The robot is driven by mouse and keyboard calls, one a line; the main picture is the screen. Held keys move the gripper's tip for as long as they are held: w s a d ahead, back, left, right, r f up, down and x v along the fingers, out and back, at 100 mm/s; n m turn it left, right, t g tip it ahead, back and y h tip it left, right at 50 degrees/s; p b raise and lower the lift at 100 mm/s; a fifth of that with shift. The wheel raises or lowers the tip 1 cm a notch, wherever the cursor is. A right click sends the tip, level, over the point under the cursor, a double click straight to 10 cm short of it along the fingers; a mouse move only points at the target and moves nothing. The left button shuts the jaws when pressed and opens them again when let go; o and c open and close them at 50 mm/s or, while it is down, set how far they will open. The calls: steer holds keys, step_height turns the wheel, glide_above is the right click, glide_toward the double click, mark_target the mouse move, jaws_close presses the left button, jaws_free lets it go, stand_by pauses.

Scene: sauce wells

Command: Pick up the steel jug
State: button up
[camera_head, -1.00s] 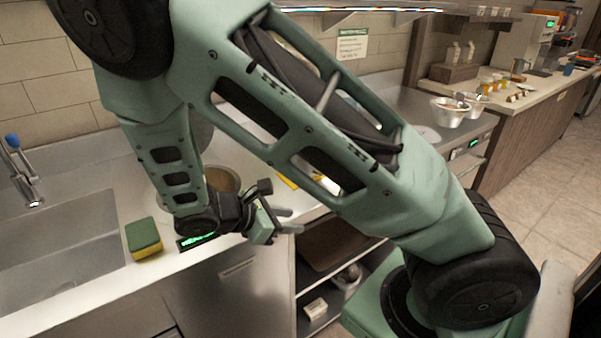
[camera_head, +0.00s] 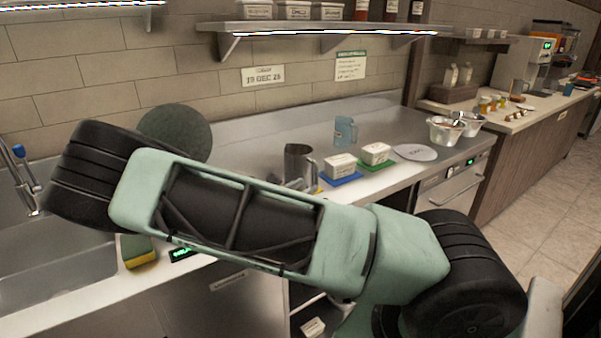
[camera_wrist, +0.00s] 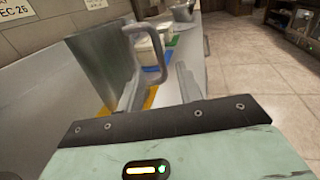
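The steel jug (camera_head: 298,161) stands upright on the counter in the head view, its lower part hidden behind my arm. In the wrist view the jug's grey body (camera_wrist: 94,62) fills the left side, with its looped handle (camera_wrist: 163,62) facing my gripper. My gripper (camera_wrist: 158,74) is open, with one finger on each side of the handle in the picture. I cannot tell whether the handle is fully between the fingers or just beyond them. No contact is visible.
Labelled white tubs on a blue mat (camera_head: 344,180) and a green mat (camera_head: 378,166) stand right of the jug. A translucent blue jug (camera_head: 345,131) is behind them. Metal bowls (camera_head: 446,131) stand further right. A sponge (camera_head: 138,250) lies by the sink (camera_head: 60,262). A shelf (camera_head: 310,27) overhangs.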

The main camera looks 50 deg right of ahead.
steer(key=d+p, duration=0.1)
steer(key=d, duration=0.6)
steer(key=shift+d+f+p, duration=0.2)
steer(key=shift+p, duration=0.2)
jaws_close()
